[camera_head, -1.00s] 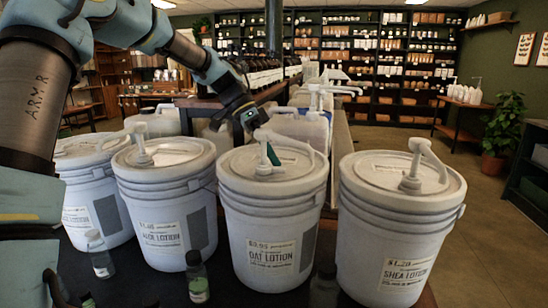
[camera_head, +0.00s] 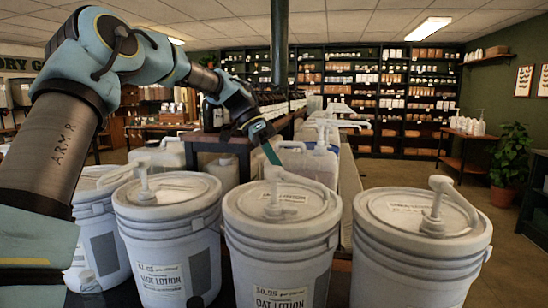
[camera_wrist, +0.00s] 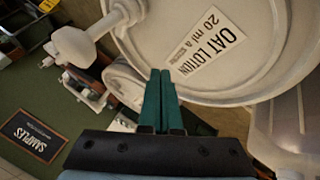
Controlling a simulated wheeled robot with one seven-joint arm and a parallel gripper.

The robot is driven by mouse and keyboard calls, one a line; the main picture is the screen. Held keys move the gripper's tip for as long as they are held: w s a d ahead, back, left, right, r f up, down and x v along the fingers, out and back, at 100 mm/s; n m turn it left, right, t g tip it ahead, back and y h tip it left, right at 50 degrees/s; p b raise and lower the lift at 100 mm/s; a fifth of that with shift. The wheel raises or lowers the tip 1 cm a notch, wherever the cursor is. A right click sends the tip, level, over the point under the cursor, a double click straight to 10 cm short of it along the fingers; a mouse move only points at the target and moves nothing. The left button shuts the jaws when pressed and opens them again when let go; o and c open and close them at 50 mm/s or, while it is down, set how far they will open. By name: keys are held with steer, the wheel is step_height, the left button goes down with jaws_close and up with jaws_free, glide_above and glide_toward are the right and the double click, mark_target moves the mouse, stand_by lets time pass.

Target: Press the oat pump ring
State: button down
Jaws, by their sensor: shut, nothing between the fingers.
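The oat bucket (camera_head: 277,246) is white, with an "OAT LOTION" label on its front, and stands between the aloe and shea buckets. Its white pump (camera_head: 274,207) rises from the lid, with the spout running to the right. My gripper (camera_head: 274,157) is shut and empty, above the pump head and apart from the lid. In the wrist view my green fingers (camera_wrist: 159,98) are together over the edge of the oat lid (camera_wrist: 255,75), which carries an "OAT LOTION 20 ml" label. A white pump (camera_wrist: 78,45) shows at upper left there. I cannot make out a separate ring.
The aloe bucket (camera_head: 168,245) with its pump is at the left, and the shea bucket (camera_head: 412,255) with its raised pump at the right. Another white bucket stands farther left. Jugs with pumps (camera_head: 312,165) stand behind. The floor at right is open.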

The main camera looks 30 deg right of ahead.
steer(key=shift+w+r+b, duration=0.15)
steer(key=shift+w+r, duration=0.5)
steer(key=shift+r, duration=0.25)
steer(key=shift+w+r+b, duration=0.15)
steer(key=shift+w+r, duration=0.5)
steer(key=shift+r, duration=0.25)
